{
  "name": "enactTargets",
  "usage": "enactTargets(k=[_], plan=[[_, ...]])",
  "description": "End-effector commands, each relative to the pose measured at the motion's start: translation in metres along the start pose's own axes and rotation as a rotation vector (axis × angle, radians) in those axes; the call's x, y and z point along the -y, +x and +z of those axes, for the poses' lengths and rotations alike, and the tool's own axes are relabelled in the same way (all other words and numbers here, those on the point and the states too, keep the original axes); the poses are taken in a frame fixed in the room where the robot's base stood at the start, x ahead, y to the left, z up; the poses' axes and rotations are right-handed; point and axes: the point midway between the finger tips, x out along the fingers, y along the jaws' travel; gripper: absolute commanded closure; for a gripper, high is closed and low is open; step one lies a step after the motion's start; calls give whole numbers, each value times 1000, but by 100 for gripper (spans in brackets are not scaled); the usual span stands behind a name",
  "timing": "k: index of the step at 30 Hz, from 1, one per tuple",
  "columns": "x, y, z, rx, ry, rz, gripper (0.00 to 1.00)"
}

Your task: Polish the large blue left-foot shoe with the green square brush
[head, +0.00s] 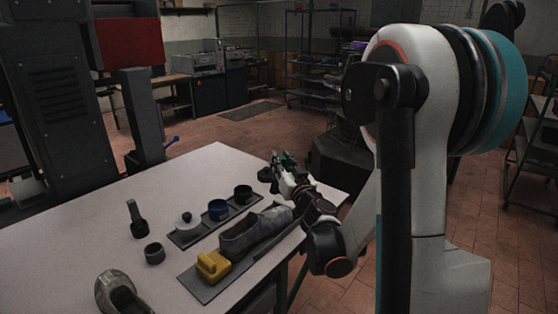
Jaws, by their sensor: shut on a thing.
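A grey-blue shoe (246,236) lies on a dark mat (205,290) near the right edge of the table, its toe towards the back right. My gripper (283,168) is above the back right part of the table, beyond the shoe's toe and apart from it. It is shut on a small, dark green thing, seemingly the green brush (287,158); its shape is too small and partly hidden to tell. The fingertips are hard to make out. A yellow brush or block (212,265) sits on the mat at the heel end of the shoe.
A tray (179,239) behind the shoe holds a white lidded pot (188,224), a blue pot (218,210) and a dark green pot (243,194). A dark jar (154,253) and a black upright thing (137,219) stand left. Another grey shoe (117,292) is at front left.

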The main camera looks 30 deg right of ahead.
Motion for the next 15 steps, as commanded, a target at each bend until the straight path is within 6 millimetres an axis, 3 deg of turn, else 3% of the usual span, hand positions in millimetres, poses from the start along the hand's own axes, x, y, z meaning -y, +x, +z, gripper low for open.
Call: enactTargets(k=[15], plan=[[-8, -5, 48, 0, 0, 0, 100]])
